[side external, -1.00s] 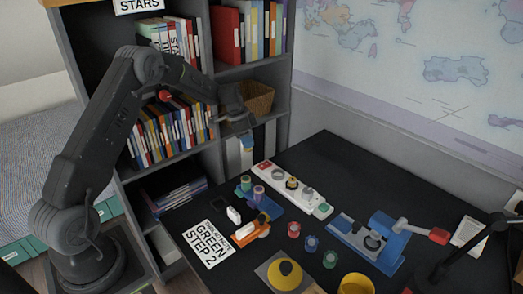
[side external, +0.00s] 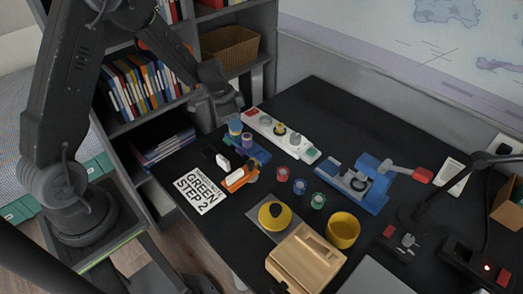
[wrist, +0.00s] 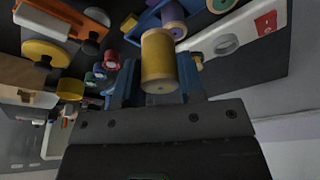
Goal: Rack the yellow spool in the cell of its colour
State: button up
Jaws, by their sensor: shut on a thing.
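The yellow spool (wrist: 159,62) is held between the two blue fingers of my gripper (wrist: 155,82) in the wrist view. In the side view my gripper (side external: 233,122) is low over the back left of the desk, at the blue rack (side external: 262,157). A purple spool (side external: 247,140) stands in the rack, close beside the gripper; it also shows in the wrist view (wrist: 173,14). The fingers and the held spool overlap the rack's left end in the side view. I cannot tell whether the spool touches the rack, and the cell under it is hidden.
A white strip (side external: 290,138) lies behind the rack. An orange-and-white item (side external: 239,180) is in front. Red (side external: 282,174), blue (side external: 299,187) and green (side external: 317,201) small pieces stand to the right, with a blue press (side external: 362,188) beyond. The shelf (side external: 235,68) rises behind.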

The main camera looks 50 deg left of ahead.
jog(key=w+d+f, duration=0.1)
jog(key=d, duration=0.1)
jog(key=w+d+f, duration=0.1)
jog(key=d+f, duration=0.1)
jog(key=w+d+f, duration=0.2)
jog(key=d, duration=0.1)
jog(key=shift+d, duration=0.1)
jog(key=shift+f, duration=2.05)
jog(key=shift+f, duration=0.15)
jog(key=o, duration=0.9)
